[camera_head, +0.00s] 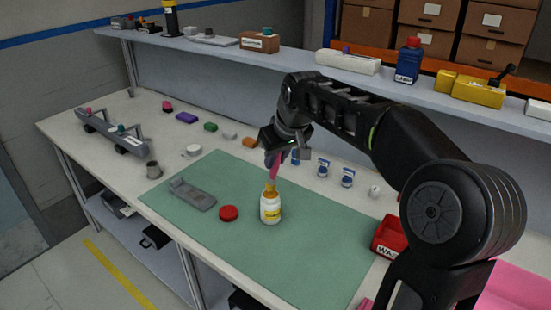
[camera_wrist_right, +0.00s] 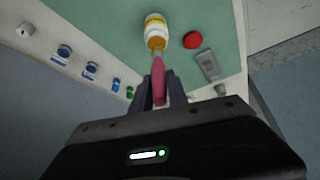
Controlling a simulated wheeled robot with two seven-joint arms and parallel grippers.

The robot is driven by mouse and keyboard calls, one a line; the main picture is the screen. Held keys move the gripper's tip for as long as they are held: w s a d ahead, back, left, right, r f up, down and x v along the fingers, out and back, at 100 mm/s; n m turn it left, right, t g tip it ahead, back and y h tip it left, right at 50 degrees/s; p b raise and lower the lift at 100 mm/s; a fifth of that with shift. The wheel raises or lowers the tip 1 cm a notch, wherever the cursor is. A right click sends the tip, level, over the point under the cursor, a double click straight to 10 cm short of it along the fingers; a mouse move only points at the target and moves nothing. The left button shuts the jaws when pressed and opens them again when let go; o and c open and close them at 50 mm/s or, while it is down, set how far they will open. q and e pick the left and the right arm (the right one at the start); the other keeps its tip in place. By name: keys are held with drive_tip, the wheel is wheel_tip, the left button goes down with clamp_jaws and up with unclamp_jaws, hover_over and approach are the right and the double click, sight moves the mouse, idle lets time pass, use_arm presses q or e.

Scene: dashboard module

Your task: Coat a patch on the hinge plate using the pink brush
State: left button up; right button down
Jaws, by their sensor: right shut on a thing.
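The pink brush (camera_head: 273,170) points down, held in my right gripper (camera_head: 276,156). That gripper is shut on its handle; the brush also shows in the right wrist view (camera_wrist_right: 158,78). The brush's lower end is at the mouth of a white jar with a yellow label (camera_head: 270,210); how deep it reaches I cannot tell. The jar stands upright on the green mat, and shows in the wrist view (camera_wrist_right: 155,25). The grey hinge plate (camera_head: 194,195) lies flat on the mat, left of the jar. My left gripper is not in view.
A red lid (camera_head: 228,213) lies between plate and jar. A red bin (camera_head: 388,238) is at the right. The mat's front is clear.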

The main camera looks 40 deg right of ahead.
drive_tip(key=shift+r+p, duration=1.9)
drive_tip(key=shift+r, duration=0.95)
drive_tip(key=w+a+f, duration=0.1)
drive_tip(key=a+f, duration=0.6)
drive_tip(key=a, duration=0.4)
drive_tip(key=w+a+f+n, duration=0.1)
drive_tip(key=w+a+f, duration=0.1)
drive_tip(key=a+f, duration=0.6)
drive_tip(key=a, duration=0.3)
drive_tip(key=shift+w+a, duration=0.2)
drive_tip(key=shift+w, duration=0.1)
